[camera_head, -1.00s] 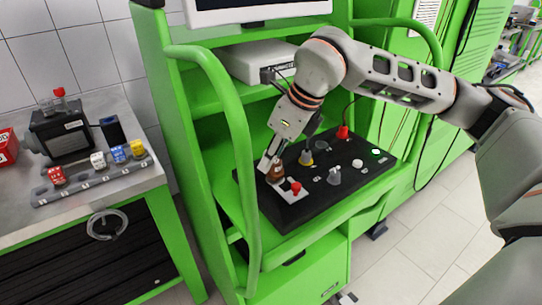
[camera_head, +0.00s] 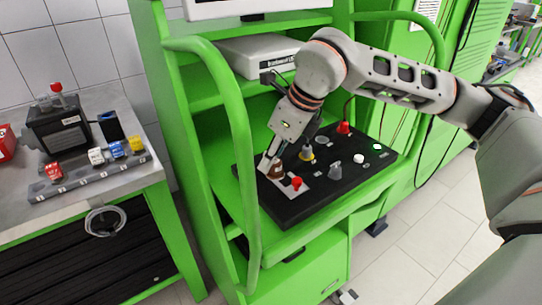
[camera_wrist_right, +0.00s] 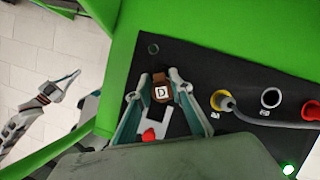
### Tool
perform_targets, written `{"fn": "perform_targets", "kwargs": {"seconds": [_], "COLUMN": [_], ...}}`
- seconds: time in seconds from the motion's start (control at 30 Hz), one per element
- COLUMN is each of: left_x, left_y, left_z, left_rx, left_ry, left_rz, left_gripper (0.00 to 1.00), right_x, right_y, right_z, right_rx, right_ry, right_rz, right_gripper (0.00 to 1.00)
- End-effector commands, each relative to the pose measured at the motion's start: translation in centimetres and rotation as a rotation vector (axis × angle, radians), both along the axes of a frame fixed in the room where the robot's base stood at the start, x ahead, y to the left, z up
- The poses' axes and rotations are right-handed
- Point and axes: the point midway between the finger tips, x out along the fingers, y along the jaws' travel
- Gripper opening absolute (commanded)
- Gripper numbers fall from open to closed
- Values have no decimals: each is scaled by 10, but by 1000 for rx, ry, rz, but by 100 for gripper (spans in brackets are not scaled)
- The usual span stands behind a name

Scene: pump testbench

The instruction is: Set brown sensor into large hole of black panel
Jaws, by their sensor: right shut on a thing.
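The brown sensor (camera_head: 276,171), a small block with a white label marked "D" in the right wrist view (camera_wrist_right: 161,93), is at the left part of the black panel (camera_head: 325,190). My right gripper (camera_head: 271,165) is shut on it, with one finger on each side. The sensor is over or on the panel beside a light plate with a red knob (camera_head: 297,183). The panel under the sensor is hidden, so I cannot tell whether it sits in a hole. My left gripper (camera_wrist_right: 66,88) shows small in the right wrist view, away from the panel; its opening is unclear.
The panel also carries a yellow-ringed connector with a cable (camera_head: 306,154), a grey knob (camera_head: 335,171), a white button (camera_head: 358,158) and a red plug (camera_head: 344,128). A green rail (camera_head: 243,150) stands left of it. Coloured blocks stand on the left bench (camera_head: 95,176).

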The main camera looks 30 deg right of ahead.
Motion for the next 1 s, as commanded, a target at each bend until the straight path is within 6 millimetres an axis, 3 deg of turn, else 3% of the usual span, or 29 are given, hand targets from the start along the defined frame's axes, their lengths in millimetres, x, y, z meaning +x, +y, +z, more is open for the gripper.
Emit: {"fn": "perform_targets", "kwargs": {"seconds": [0.2,0.23,0.3,0.53,0.6,1.0], "left_x": [0,0,0,0,0,0], "left_y": [0,0,0,0,0,0], "left_z": [-1,-1,-1,-1,-1,-1], "left_rx": [0,0,0,0,0,0], "left_ry": [1,1,1,1,1,1], "left_rz": [0,0,0,0,0,0], "left_gripper": [0,0,0,0,0,0], "right_x": [0,0,0,0,0,0], "right_y": [0,0,0,0,0,0], "right_z": [-1,-1,-1,-1,-1,-1], "right_rx": [0,0,0,0,0,0], "right_ry": [0,0,0,0,0,0], "right_rz": [0,0,0,0,0,0], "right_gripper": [5,28,40,40,54,54]}}
